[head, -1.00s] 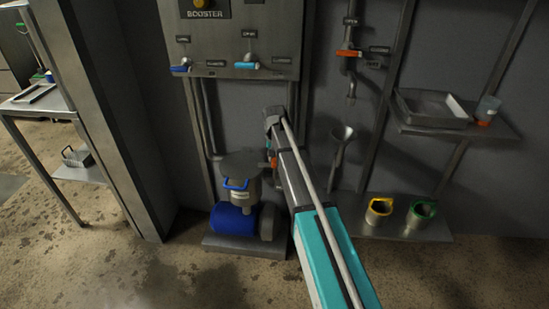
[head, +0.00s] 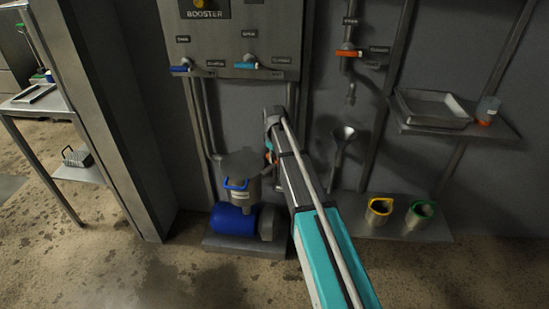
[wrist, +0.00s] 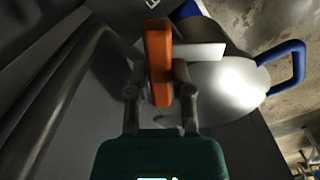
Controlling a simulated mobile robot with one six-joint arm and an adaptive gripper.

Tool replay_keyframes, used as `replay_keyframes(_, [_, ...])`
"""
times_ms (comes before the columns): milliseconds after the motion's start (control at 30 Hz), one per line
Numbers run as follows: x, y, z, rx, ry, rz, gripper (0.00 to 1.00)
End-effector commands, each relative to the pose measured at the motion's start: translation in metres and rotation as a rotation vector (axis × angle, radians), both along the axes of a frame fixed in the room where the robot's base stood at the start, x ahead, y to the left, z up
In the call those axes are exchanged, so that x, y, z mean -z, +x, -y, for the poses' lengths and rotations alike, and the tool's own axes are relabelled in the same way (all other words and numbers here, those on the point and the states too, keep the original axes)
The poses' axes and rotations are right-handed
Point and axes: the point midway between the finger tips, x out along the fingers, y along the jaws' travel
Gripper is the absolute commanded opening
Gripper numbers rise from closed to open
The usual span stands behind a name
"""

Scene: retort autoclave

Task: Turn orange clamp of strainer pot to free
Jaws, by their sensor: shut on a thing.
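The strainer pot (head: 240,167) is a grey metal pot with a blue handle (head: 236,184), standing above a blue motor at the foot of the wall panel. In the wrist view the pot's lid (wrist: 225,85) shows as a bright round metal face, with the blue handle (wrist: 286,68) at right. The orange clamp (wrist: 157,60) stands upright in the wrist view beside the lid's edge. My gripper (wrist: 158,88) is shut on the orange clamp, one finger on each side. In the head view my arm mostly hides the clamp and the gripper.
The blue motor (head: 232,220) sits on a low plinth. Pipes (head: 198,130) run up behind the pot to the booster panel (head: 235,35). Yellow-rimmed (head: 379,211) and green-rimmed (head: 420,215) pots stand on a low shelf.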

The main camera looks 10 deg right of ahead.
Motion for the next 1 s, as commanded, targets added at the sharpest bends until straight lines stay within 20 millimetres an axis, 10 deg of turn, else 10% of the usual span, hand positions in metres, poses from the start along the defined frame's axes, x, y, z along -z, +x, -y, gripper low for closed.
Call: replay_keyframes(1000, [0.0001, -0.0008, -0.0003, -0.656, 0.0, -0.002, 0.0])
